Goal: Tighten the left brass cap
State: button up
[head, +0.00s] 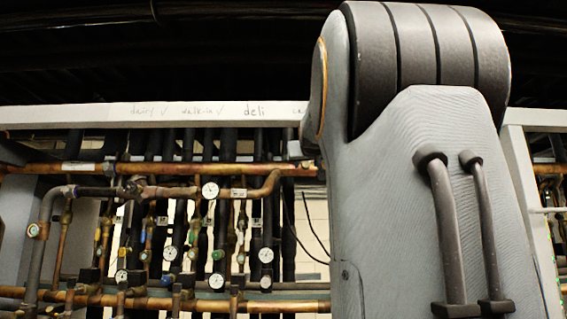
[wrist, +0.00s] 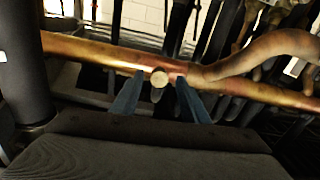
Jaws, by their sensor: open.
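In the wrist view a small round brass cap (wrist: 159,78) faces me on a horizontal copper pipe (wrist: 95,54). My gripper (wrist: 160,80) is open, with one blue finger to the left of the cap and the other to its right. The cap shows between the fingertips, with a gap visible on both sides. I cannot tell how near the fingertips are in depth. In the head view my arm covers the right half, and my gripper and the cap cannot be made out. The frames do not show whether this is the left cap.
A bent pipe (wrist: 262,48) joins the copper pipe just right of my gripper in the wrist view. A dark vertical pipe (wrist: 22,65) stands at the left. The head view shows a dense rack with several gauges, one a white gauge (head: 210,190), below a white beam (head: 60,115).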

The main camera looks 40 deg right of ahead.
jog(key=shift+w+d, duration=0.25)
grip_shut()
